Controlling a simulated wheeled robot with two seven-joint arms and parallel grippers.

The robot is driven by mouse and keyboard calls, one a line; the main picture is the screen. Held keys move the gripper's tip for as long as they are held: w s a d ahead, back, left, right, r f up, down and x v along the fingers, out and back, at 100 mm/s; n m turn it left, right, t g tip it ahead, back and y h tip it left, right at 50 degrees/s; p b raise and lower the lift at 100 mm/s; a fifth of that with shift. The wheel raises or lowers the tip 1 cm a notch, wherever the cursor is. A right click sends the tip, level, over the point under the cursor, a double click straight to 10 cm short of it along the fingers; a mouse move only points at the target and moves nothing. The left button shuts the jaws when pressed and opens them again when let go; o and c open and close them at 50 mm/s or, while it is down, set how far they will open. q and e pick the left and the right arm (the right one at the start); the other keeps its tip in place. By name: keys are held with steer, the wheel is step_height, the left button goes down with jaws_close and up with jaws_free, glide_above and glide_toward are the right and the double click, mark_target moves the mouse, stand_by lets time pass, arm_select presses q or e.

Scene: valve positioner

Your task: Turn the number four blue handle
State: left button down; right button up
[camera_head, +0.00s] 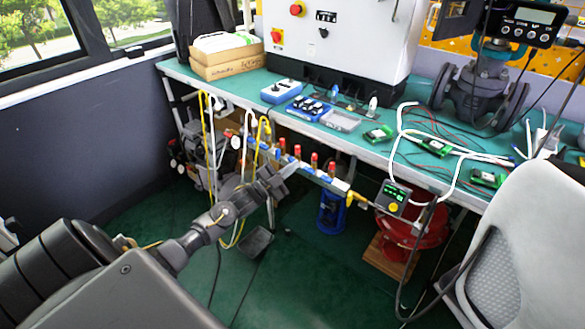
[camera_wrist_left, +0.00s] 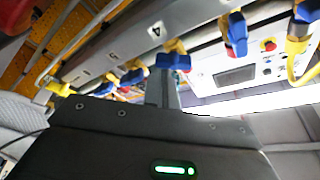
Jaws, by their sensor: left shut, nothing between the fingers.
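A pipe manifold (camera_head: 322,178) with red-capped fittings and blue handles runs along the table's front edge. In the left wrist view, a plate marked "4" (camera_wrist_left: 156,30) is on its bar. The nearest blue handle (camera_wrist_left: 173,62), on a yellow valve, is just below that plate. My left gripper (camera_head: 285,172) is shut and empty at the manifold. In the left wrist view, its fingers (camera_wrist_left: 162,85) reach up to this blue handle and overlap its lower edge; I cannot tell if they touch. My right gripper is not in view.
More blue handles (camera_wrist_left: 235,35) sit close on either side. Yellow and white hoses (camera_head: 208,140) hang at the left. The green-topped table (camera_head: 340,137) is above, a gauge (camera_head: 391,198) at the manifold's right end, and a chair (camera_head: 530,230) at the right.

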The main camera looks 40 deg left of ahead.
arm_select(q)
steer(key=m+g, duration=0.1)
steer(key=m, duration=0.2)
steer(key=m+g, duration=0.1)
steer(key=m, duration=0.1)
steer(key=f+m, duration=0.1)
steer(key=m, duration=0.2)
steer(key=shift+a+m+g+h, duration=0.2)
steer(key=shift+m+g+h, duration=0.1)
steer(key=shift+g+h, duration=0.1)
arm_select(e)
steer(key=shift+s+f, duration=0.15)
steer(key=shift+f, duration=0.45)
arm_select(q)
steer(key=shift+f+p, duration=0.1)
steer(key=shift+p, duration=0.2)
stand_by(1.3)
